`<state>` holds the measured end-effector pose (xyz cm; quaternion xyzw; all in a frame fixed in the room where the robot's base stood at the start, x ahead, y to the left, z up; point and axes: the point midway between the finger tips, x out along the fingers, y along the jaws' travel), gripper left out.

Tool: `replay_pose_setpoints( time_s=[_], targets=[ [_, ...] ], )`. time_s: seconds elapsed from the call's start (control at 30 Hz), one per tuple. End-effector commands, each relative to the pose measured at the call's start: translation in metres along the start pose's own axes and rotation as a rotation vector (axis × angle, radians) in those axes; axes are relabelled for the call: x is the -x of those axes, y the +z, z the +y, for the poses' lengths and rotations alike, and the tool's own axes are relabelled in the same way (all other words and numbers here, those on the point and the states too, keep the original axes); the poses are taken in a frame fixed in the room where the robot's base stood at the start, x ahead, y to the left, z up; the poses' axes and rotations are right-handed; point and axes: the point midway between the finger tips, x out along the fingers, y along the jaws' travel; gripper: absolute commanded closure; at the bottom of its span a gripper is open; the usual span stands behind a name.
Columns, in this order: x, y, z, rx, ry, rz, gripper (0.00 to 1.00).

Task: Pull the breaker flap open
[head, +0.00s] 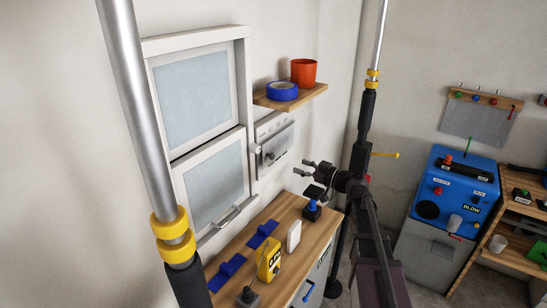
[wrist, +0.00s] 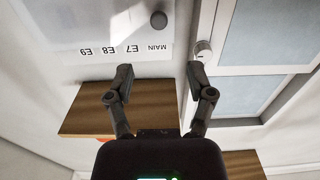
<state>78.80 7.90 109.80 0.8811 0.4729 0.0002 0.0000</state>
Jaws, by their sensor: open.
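The breaker box (head: 262,133) is a pale box on the wall right of the window, with a grey flap (head: 279,141) on its front. A dark round knob (head: 270,157) sits low on the flap. In the wrist view, which is upside down, the flap (wrist: 90,22), the knob (wrist: 158,19) and the labels MAIN, E7, E8 and E9 show. My gripper (head: 302,169) is open and empty, apart from the box, to its right in the head view. In the wrist view its fingertips (wrist: 159,72) are spread apart, with the knob beyond the gap.
A wooden shelf (head: 309,96) above the box holds blue tape (head: 282,91) and an orange cup (head: 304,72). Below, a wooden worktop (head: 238,263) carries blue brackets, a yellow device (head: 269,260) and other small items. A blue machine (head: 455,190) stands at right.

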Motion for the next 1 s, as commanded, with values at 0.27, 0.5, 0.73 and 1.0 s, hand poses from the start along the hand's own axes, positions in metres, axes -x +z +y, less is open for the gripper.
replay_pose_setpoints(
  time_s=[0.27,0.5,0.73,1.0],
  targets=[
    [-0.040,0.000,0.001,0.000,-0.001,0.000,0.31],
    [-0.078,0.000,0.001,0.000,-0.002,0.000,0.31],
    [-0.106,0.000,0.001,0.000,-0.001,0.000,0.31],
    [-0.120,0.000,0.000,0.000,-0.001,0.000,0.31]
  ],
)
